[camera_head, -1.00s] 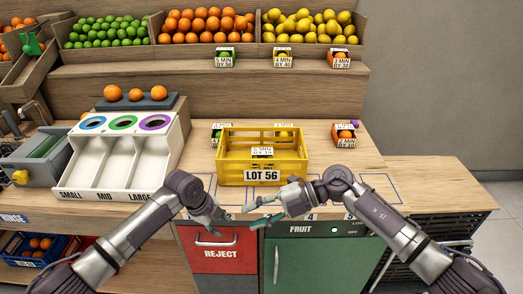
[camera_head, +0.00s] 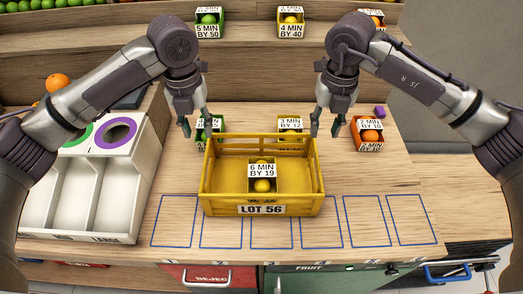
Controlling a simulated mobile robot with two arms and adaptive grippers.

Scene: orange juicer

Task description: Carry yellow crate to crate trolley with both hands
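The yellow crate (camera_head: 262,208), labelled LOT 56, sits upright on the wooden counter. A small box of lemons (camera_head: 262,177) marked 6 MIN BY 19 is inside it. My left gripper (camera_head: 196,130) points down at the crate's back left corner, with its fingers apart. My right gripper (camera_head: 327,131) points down at the back right corner, also with its fingers apart. Whether either gripper touches the crate, I cannot tell. A dark rack with a blue handle (camera_head: 447,272) shows at the lower right; I cannot tell whether it is the crate trolley.
Small fruit boxes stand behind the crate: green (camera_head: 217,131), yellow (camera_head: 290,126) and orange (camera_head: 368,133). A white sorting bin (camera_head: 85,190) is at left. The counter with blue outlined squares (camera_head: 396,220) in front of the crate is clear.

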